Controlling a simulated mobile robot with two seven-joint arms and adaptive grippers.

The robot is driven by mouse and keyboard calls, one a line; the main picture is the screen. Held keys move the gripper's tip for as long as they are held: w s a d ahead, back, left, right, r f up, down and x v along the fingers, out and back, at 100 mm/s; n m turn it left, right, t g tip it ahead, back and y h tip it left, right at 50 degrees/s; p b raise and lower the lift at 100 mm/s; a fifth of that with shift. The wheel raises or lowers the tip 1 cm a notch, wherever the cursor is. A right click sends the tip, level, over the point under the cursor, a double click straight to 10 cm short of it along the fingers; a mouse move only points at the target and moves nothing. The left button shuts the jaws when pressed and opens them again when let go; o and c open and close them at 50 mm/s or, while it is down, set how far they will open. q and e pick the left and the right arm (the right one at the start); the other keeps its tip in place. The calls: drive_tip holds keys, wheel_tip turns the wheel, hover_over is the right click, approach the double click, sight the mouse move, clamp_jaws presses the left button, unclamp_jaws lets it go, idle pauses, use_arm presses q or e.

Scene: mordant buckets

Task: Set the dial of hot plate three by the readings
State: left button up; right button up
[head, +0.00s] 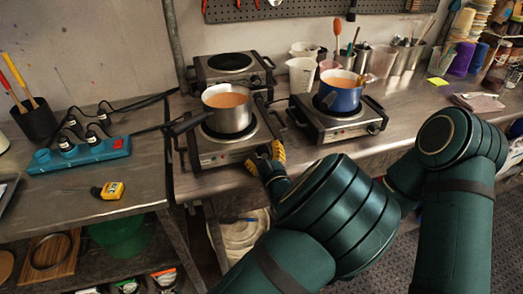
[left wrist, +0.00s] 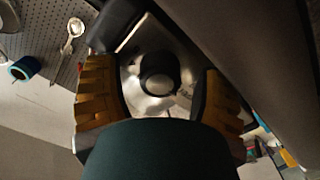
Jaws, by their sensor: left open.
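A steel pot (head: 228,112) with orange liquid sits on the front-left hot plate (head: 215,158). A blue pot (head: 340,97) with orange liquid sits on the right hot plate (head: 335,133), whose dial (head: 374,129) is at its right front. The back hot plate (head: 232,66) is empty. I cannot tell which is number three. My left gripper (head: 264,156) is at the front-right corner of the front-left plate, its yellow fingers open. In the left wrist view a dark round dial (left wrist: 160,72) lies between the fingers, apart from both. A yellow handheld meter (head: 109,190) lies on the left table; its reading is too small.
A blue power strip (head: 80,155) with several plugs and a dark pen cup (head: 35,121) are on the left table. Beakers and tool cups (head: 362,57) stand behind the right plate. A folded cloth (head: 477,102) lies at right. My arm covers the front bench edge.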

use_arm(q)
clamp_jaws()
idle(0.5)
drive_tip(key=m+p, duration=0.1)
drive_tip(key=m, duration=0.2)
drive_tip(key=shift+r, duration=0.15)
drive_tip(key=m+p, duration=0.2)
drive_tip(key=m, duration=0.2)
drive_tip(key=m+p, duration=0.1)
drive_tip(key=m, duration=0.3)
drive_tip(key=shift+r+p, duration=0.1)
drive_tip(key=shift+p, duration=0.3)
drive_tip(key=shift+w+m+p, duration=0.1)
drive_tip(key=shift+m+p, duration=0.4)
drive_tip(key=shift+m, duration=1)
